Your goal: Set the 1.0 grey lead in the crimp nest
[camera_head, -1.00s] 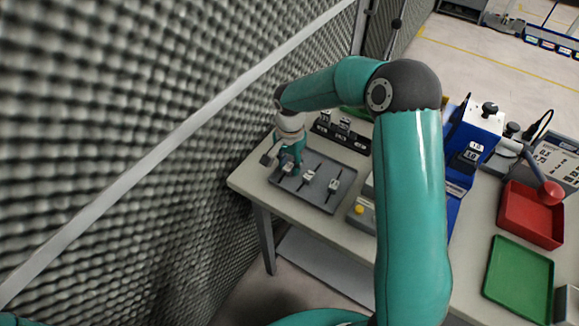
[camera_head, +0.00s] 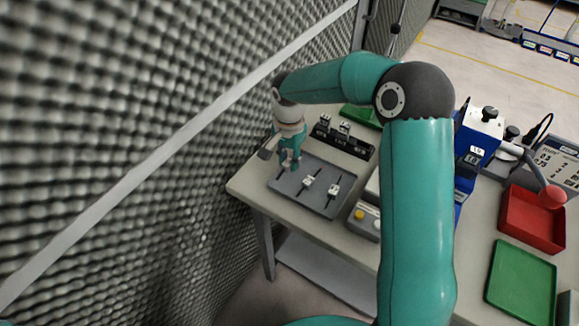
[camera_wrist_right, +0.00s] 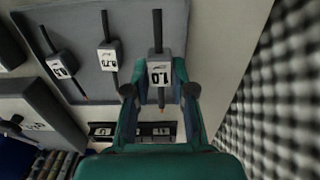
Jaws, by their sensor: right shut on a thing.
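The 1.0 lead (camera_wrist_right: 159,72) shows in the right wrist view as a pale block labelled 1.0 with a dark wire through it. My right gripper (camera_wrist_right: 160,92) has its fingers on both sides of that block and is shut on it. In the head view my right gripper (camera_head: 290,164) is at the left end of the grey tray (camera_head: 324,209) and mostly hides the lead. The blue press (camera_head: 480,138) stands to the right, partly behind my arm. I cannot make out the crimp nest. My left gripper is not in view.
Two other leads lie in the tray, one (camera_head: 308,182) in the middle and one (camera_head: 333,191) at the right. A black rack (camera_head: 343,143) stands behind the tray. A red bin (camera_head: 531,220) and a green tray (camera_head: 521,283) are at the right. A foam wall (camera_head: 130,130) is close at the left.

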